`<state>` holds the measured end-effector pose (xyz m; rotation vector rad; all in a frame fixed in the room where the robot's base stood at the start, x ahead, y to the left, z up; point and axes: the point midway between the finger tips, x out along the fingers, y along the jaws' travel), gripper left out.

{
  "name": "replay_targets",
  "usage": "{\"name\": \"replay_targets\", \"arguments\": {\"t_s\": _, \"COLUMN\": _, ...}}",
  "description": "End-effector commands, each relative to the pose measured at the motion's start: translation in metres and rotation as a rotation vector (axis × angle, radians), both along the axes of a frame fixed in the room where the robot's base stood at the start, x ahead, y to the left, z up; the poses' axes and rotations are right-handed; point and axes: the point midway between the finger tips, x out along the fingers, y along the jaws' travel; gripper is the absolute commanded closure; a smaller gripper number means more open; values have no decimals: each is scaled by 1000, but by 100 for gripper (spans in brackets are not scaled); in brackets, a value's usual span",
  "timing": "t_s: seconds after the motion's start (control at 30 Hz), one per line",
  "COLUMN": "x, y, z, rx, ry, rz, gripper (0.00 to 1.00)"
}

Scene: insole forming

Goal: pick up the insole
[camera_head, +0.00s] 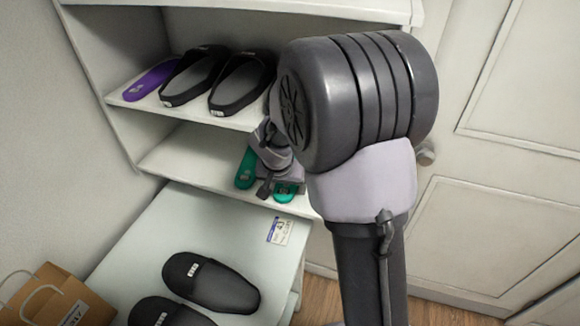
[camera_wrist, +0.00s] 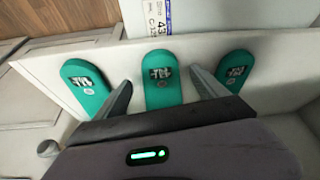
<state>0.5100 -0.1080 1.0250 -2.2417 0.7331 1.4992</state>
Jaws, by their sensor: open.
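Three green insoles lie on the lower shelf. In the wrist view the middle green insole (camera_wrist: 162,84) lies between my gripper's fingers; one green insole (camera_wrist: 84,86) is left of it and another (camera_wrist: 237,70) is right of it. My gripper (camera_wrist: 160,80) is open, with one dark finger on each side of the middle insole; whether they touch it I cannot tell. In the head view a green insole (camera_head: 246,169) and part of another (camera_head: 287,192) show around my gripper. The rest are hidden by my arm.
A white table (camera_head: 150,225) below holds two more black slippers and a size label (camera_head: 279,231). A paper bag (camera_head: 62,292) is at lower left.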

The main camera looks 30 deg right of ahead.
Motion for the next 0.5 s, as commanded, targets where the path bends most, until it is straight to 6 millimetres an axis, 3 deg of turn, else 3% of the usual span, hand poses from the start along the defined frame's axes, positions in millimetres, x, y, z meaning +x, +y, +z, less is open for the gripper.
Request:
{"name": "replay_targets", "arguments": {"t_s": 0.1, "x": 2, "y": -1, "z": -12, "rx": 2, "ry": 1, "rz": 1, "gripper": 18}}
{"name": "replay_targets", "arguments": {"t_s": 0.27, "x": 2, "y": -1, "z": -11, "rx": 1, "ry": 0, "rz": 0, "gripper": 18}}
{"name": "replay_targets", "arguments": {"t_s": 0.5, "x": 2, "y": -1, "z": -11, "rx": 1, "ry": 0, "rz": 0, "gripper": 61}}
